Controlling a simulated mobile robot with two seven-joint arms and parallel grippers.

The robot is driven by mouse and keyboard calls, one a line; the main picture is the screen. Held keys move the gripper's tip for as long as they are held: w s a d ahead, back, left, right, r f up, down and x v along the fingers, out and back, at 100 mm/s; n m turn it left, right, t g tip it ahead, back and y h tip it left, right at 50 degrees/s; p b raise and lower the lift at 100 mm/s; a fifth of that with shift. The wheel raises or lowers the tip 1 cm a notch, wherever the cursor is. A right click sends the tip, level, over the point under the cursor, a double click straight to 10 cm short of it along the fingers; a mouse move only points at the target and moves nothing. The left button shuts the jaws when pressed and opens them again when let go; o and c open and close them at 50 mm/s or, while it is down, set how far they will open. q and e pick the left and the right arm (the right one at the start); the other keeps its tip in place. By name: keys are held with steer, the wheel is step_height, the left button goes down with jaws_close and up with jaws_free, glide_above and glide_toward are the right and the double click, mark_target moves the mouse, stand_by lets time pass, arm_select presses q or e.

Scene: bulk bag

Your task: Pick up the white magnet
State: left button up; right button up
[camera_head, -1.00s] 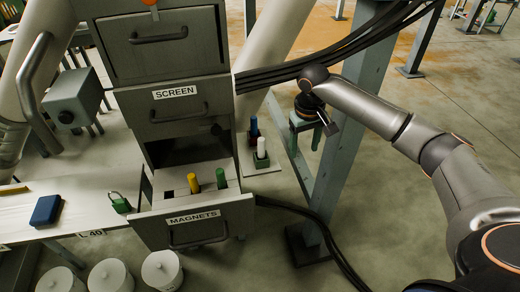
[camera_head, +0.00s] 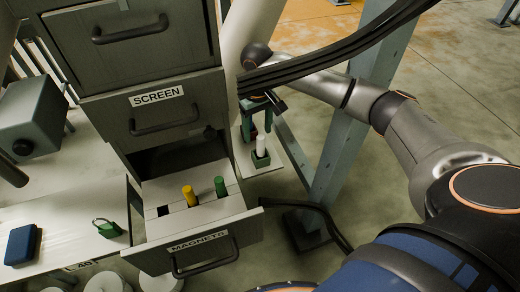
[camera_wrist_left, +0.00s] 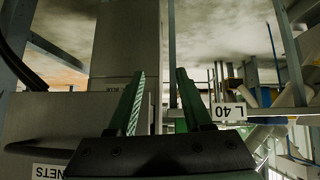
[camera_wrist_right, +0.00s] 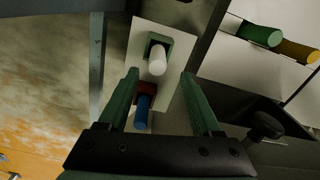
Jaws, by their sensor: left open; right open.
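The white magnet (camera_head: 261,146) stands upright in a green holder (camera_head: 261,160) on a light board right of the drawer cabinet. In the right wrist view the white magnet (camera_wrist_right: 157,62) shows between and beyond the fingertips of my right gripper (camera_wrist_right: 159,76), which is open and empty. In the head view my right gripper (camera_head: 257,116) hangs above and just behind the white magnet, pointing down. A blue magnet (camera_wrist_right: 142,110) in a red holder lies nearer the gripper's palm in the right wrist view; the gripper mostly hides it in the head view. My left gripper (camera_wrist_left: 160,76) is open and empty.
The open MAGNETS drawer (camera_head: 205,248) holds a yellow magnet (camera_head: 189,196) and a green magnet (camera_head: 220,186). A grey steel post (camera_head: 340,140) and black cables (camera_head: 330,62) stand close to my right arm. A green padlock (camera_head: 107,228) and a blue box (camera_head: 21,244) lie on the left table.

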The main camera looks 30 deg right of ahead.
mark_target(261, 146)
steer(key=f, duration=0.6)
steer(key=shift+s+d+f+b, duration=0.2)
steer(key=shift+s+f+b, duration=0.05)
steer(key=shift+s+b, duration=0.15)
jaws_close()
steer(key=shift+r, duration=0.1)
stand_by(0.4)
